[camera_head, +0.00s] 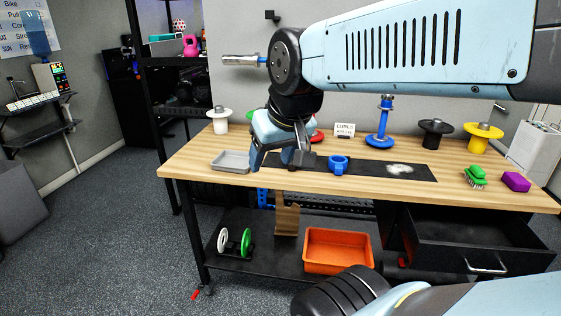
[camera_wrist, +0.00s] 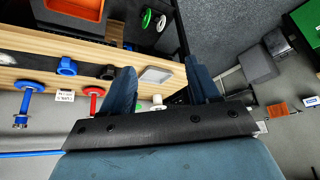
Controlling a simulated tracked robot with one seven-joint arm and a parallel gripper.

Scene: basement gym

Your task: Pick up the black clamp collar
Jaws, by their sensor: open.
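The black clamp collar (camera_head: 303,159) lies on the dark mat on the wooden workbench, just left of a blue clamp collar (camera_head: 338,165). It is partly hidden by my gripper in the head view. My gripper (camera_head: 278,156) is open and empty above the bench, with its fingers pointing down. In the wrist view the black collar (camera_wrist: 107,72) shows just left of the left finger, outside the gap of my gripper (camera_wrist: 162,82). The blue collar (camera_wrist: 67,66) is farther left.
A grey tray (camera_head: 231,161) lies left of the mat and shows between the fingers in the wrist view. Plates on stands line the bench's back, including blue (camera_head: 380,139) and yellow (camera_head: 483,138) ones. A drawer (camera_head: 480,240) stands open.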

